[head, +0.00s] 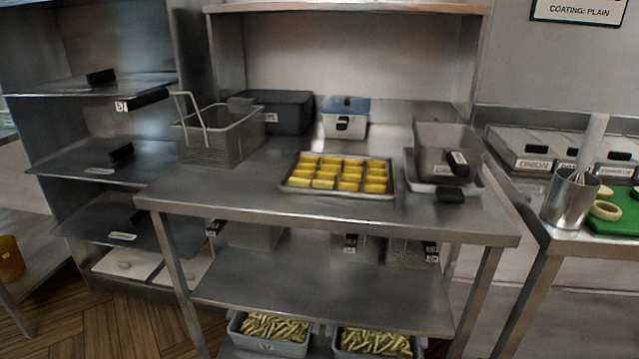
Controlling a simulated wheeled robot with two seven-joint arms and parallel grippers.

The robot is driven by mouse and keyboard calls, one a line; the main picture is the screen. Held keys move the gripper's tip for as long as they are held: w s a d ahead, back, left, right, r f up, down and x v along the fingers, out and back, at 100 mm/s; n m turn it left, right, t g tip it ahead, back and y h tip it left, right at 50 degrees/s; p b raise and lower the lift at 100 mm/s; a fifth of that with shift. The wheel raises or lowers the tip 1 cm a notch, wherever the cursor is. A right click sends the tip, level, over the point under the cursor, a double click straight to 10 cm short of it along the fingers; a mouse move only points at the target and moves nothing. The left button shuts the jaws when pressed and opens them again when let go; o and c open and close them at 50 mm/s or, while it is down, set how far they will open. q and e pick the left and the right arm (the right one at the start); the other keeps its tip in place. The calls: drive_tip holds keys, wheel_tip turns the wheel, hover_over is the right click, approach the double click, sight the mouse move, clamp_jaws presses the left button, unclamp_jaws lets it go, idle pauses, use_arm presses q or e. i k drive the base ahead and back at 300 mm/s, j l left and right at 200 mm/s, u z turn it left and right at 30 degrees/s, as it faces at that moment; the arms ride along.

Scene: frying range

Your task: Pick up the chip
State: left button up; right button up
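Several cut pale green-yellow chips lie in two grey tubs under the table, the left chips (268,328) in the left tub (270,347) and the right chips (375,342) in the right tub (345,353). Several yellow blocks (350,177) sit in rows on a metal tray (300,189) on the tabletop; I cannot tell whether these are chips too. No single chip stands apart. Neither of my grippers is in view.
On the steel table (330,218) stand a wire fry basket (218,138) at left, a dark box (281,112), a blue-and-white container (345,118) and a grey bin (440,145) at right. The table front is clear. A metal whisk cup (570,203) stands right.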

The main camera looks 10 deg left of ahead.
sight(317, 184)
drive_tip(key=i+j, duration=0.15)
drive_tip(key=j, duration=0.2)
drive_tip(key=i+j, duration=0.15)
drive_tip(key=j, duration=0.25)
drive_tip(key=i+j, duration=0.15)
drive_tip(key=j, duration=0.2)
drive_tip(key=z, duration=0.05)
